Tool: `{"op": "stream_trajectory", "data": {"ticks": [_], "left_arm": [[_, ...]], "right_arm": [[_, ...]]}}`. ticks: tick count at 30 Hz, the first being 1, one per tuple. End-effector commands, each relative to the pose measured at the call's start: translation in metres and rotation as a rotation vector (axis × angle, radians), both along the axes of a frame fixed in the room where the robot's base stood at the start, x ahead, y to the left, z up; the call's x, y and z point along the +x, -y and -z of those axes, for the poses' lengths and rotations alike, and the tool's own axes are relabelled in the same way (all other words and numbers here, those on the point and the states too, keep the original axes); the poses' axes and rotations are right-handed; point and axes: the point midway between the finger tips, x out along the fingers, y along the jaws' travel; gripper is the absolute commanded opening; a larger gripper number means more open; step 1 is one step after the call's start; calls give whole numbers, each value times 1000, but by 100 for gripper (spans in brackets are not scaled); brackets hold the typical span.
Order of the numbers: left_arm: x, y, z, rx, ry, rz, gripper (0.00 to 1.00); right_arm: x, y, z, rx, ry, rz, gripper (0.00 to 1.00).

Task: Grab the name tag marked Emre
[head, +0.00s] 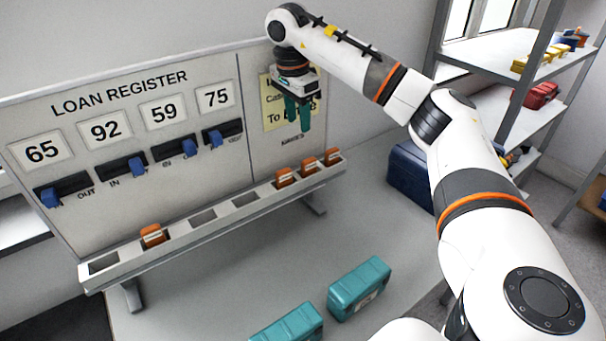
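Several orange name tags stand in slots of a long grey rail below the board. One tag (152,236) is alone towards the left. Three more, a first (285,177), a second (308,167) and a third (332,157), stand together at the right end. Their pale labels are too small to read, so I cannot tell which is marked Emre. My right gripper (298,112), with green fingers, hangs pointing down in front of the board, above the right-hand tags. Its fingers look apart, with nothing between them. My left gripper is not in view.
The rail (222,213) has several empty slots. The LOAN REGISTER board (120,130) behind carries number cards and blue sliders. A yellow sign (271,118) is partly hidden by my gripper. Two teal cases (358,289) (290,325) stand in front. Shelves (515,110) are at right.

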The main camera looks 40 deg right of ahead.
Motion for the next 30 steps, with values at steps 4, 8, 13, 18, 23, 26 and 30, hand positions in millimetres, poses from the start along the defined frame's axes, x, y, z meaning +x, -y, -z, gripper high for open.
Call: {"op": "stream_trajectory", "data": {"ticks": [4,8,13,18,23,26,30], "left_arm": [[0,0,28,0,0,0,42],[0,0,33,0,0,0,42],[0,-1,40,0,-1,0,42],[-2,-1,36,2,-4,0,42],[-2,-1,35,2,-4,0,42],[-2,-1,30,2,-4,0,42],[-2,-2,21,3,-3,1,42]], "right_arm": [[-6,11,21,-31,-23,14,40],[-8,15,27,-39,-29,19,40],[-9,18,54,-39,-33,18,40],[-9,23,76,-39,-31,19,40],[-9,24,88,-38,-29,19,40],[-9,27,96,-39,-31,19,40],[-9,33,117,-39,-32,19,40]]}}
